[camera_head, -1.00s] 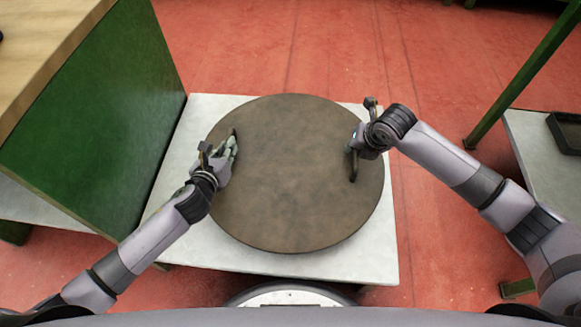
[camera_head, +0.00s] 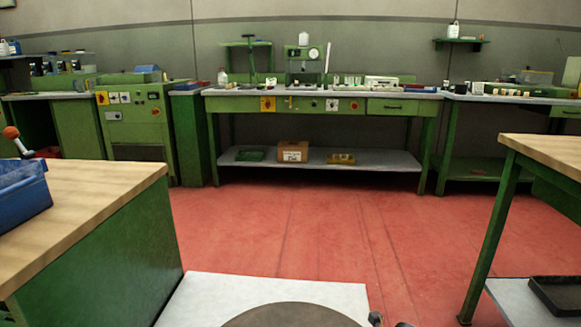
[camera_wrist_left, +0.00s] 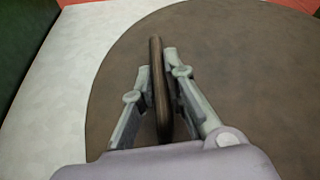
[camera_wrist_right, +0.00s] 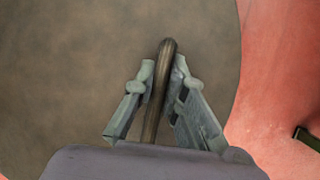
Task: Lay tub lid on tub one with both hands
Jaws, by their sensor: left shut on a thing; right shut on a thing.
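The tub lid (camera_head: 290,316) is a large round brown disc; only its far edge shows at the bottom of the head view. It lies over a pale table top (camera_head: 215,291). In the left wrist view my left gripper (camera_wrist_left: 158,75) is shut on one dark handle (camera_wrist_left: 157,55) of the lid. In the right wrist view my right gripper (camera_wrist_right: 163,75) is shut on the other handle (camera_wrist_right: 166,52). The lid's brown face also fills much of the left wrist view (camera_wrist_left: 250,70) and the right wrist view (camera_wrist_right: 70,70). I cannot make out tub one in any view.
A green cabinet with a wooden top (camera_head: 90,195) stands close on the left, with a blue bin (camera_head: 22,193) on it. A wooden-topped bench (camera_head: 550,150) stands on the right. Green workbenches (camera_head: 320,105) line the back wall. Red floor (camera_head: 290,225) is clear between.

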